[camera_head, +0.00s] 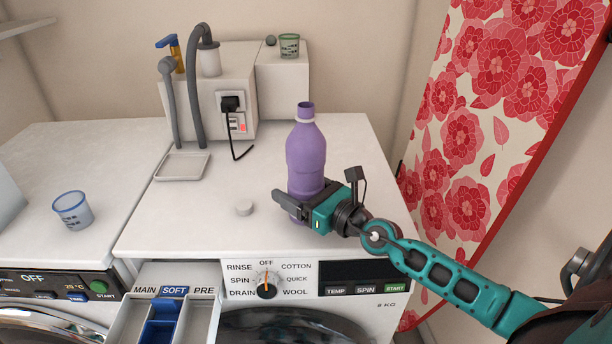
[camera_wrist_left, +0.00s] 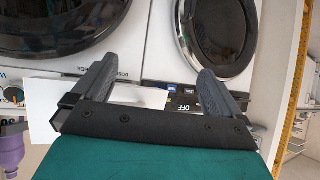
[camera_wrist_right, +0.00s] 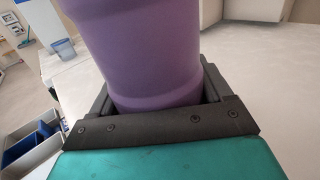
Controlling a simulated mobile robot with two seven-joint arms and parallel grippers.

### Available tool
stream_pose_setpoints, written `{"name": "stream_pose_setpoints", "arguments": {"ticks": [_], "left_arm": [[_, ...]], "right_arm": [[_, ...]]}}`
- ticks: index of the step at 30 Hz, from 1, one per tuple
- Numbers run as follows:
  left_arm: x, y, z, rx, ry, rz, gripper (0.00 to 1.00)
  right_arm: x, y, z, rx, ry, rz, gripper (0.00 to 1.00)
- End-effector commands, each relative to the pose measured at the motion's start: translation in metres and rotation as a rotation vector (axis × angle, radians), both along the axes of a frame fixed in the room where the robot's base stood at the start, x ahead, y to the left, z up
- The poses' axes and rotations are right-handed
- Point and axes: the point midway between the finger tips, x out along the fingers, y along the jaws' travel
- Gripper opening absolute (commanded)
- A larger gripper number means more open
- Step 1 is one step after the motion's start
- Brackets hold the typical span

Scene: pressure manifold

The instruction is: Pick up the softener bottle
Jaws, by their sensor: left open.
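The softener bottle (camera_head: 306,158) is purple with a pale neck ring, and it stands upright on the right washing machine's white top. My right gripper (camera_head: 289,199) is at its lower part, with its fingers around it. In the right wrist view the bottle (camera_wrist_right: 145,50) fills the space between the fingers; whether they press on it cannot be told. The bottle's far side and part of its base are hidden. My left gripper (camera_wrist_left: 155,80) is open and empty in front of the machines, outside the head view. The bottle (camera_wrist_left: 12,150) also shows at that view's lower left edge.
A blue cup (camera_head: 72,210) stands on the left machine. A detergent drawer (camera_head: 133,310) is pulled out in front. A tray (camera_head: 182,166) and a white housing (camera_head: 215,100) with hoses stand behind. A floral board (camera_head: 500,100) rises at right.

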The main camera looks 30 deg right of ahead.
Motion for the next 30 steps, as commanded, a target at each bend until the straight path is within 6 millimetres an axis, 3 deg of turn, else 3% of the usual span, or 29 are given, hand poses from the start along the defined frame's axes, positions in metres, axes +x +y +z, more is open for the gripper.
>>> {"name": "stream_pose_setpoints", "arguments": {"ticks": [16,30], "left_arm": [[-0.0002,-0.0024,0.0010,-0.003,0.000,-0.006,1.00],[0.0002,-0.0018,0.0045,-0.001,-0.002,-0.004,1.00]], "right_arm": [[0.0003,-0.0004,0.0024,0.000,-0.005,-0.001,0.25],[0.0019,-0.0023,0.0072,-0.001,-0.005,-0.001,0.25]]}}
